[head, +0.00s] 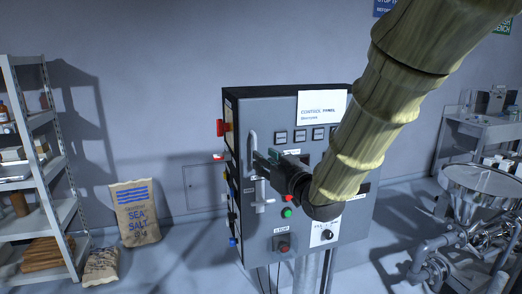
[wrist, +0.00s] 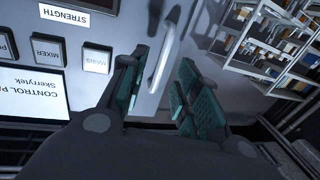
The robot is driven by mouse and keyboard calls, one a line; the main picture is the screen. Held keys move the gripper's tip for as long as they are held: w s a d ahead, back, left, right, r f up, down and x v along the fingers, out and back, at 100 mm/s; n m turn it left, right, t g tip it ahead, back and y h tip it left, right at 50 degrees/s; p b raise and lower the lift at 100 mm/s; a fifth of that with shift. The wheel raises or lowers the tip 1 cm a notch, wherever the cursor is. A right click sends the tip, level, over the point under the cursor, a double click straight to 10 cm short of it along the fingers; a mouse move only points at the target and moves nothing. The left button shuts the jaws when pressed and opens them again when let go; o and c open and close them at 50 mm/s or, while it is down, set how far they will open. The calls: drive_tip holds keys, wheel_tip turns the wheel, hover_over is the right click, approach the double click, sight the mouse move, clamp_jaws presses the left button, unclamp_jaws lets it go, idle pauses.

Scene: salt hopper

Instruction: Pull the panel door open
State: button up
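The grey panel door (head: 262,108) is the front of a control cabinet and looks shut. A pale vertical bar handle (head: 252,143) is on its left edge; the handle also shows in the wrist view (wrist: 164,62). My gripper (head: 258,160) is in front of the door at the handle. In the wrist view my gripper (wrist: 163,75) is open, with teal pads on either side of the handle in the picture. I cannot tell whether the pads touch it or how deep it sits between them. My arm hides part of the door's right side.
A T-shaped silver fitting (head: 263,195) is just below the handle. A red knob (head: 220,127) juts from the cabinet's left side. Shelves (head: 40,160) and a salt sack (head: 136,212) stand left; a steel hopper (head: 475,190) stands right.

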drive_tip(key=shift+p+x, duration=1.1)
drive_tip(key=shift+x, duration=2.15)
